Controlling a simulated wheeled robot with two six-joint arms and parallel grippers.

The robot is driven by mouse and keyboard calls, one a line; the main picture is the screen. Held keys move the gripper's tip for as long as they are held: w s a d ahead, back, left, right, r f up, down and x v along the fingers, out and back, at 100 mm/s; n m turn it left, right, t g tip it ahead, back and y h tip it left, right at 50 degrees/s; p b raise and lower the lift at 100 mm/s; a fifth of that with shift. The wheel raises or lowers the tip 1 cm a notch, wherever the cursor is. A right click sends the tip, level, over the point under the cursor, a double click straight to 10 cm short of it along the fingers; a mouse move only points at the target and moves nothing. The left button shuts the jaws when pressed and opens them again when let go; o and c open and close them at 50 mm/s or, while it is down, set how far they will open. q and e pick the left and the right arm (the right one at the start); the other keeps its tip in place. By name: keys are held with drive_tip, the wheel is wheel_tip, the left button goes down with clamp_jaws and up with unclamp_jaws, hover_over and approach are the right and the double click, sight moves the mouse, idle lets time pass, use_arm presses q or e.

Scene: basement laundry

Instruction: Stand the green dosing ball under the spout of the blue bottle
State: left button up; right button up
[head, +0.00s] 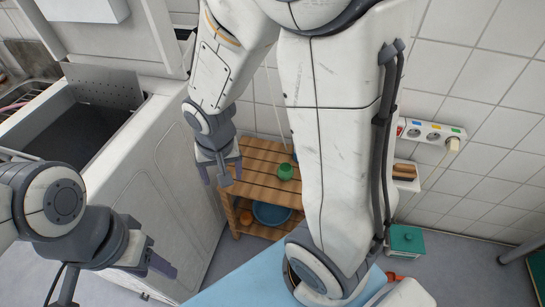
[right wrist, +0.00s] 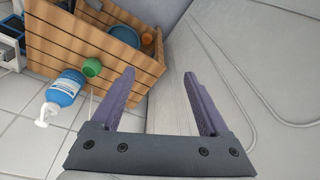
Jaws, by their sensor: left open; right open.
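The green dosing ball (head: 286,171) sits on the top of the slatted wooden shelf (head: 258,158). It also shows in the right wrist view (right wrist: 91,67), close beside the base end of the blue bottle (right wrist: 66,86). My left gripper (head: 150,246) is open and empty, further left.
A blue basin (head: 271,213) and an orange item (head: 246,217) are on the shelf's lower level. A white top-opening appliance (head: 160,165) stands left of the shelf. A power strip (head: 432,133) is on the tiled wall, above a teal box (head: 407,241). My right arm blocks the shelf's right side.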

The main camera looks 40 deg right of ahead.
drive_tip(key=w+d+f+m, duration=0.2)
drive_tip(key=d+f+m, duration=0.1)
drive_tip(key=d+m, duration=0.15)
drive_tip(key=w+d+f+m, duration=0.2)
drive_tip(key=d+m, duration=0.1)
drive_tip(key=d, duration=0.3)
drive_tip(key=m+t+p, duration=0.1)
drive_tip(key=m+t, duration=0.1)
drive_tip(key=m, duration=0.7)
approach(285, 169)
drive_tip(key=f, duration=0.1)
drive_tip(key=shift+h, duration=0.4)
drive_tip(key=b+x, duration=0.1)
drive_tip(key=x, duration=0.2)
drive_tip(key=b+x, duration=0.2)
drive_tip(key=x, duration=0.2)
drive_tip(key=b+x, duration=0.2)
drive_tip(key=x, duration=0.1)
drive_tip(key=shift+w+a+f, duration=0.2)
drive_tip(key=shift+a, duration=0.05)
drive_tip(key=shift+r, duration=0.1)
drive_tip(key=c, duration=1.1)
drive_tip(key=shift+c, duration=0.2)
drive_tip(key=shift+r, duration=0.15)
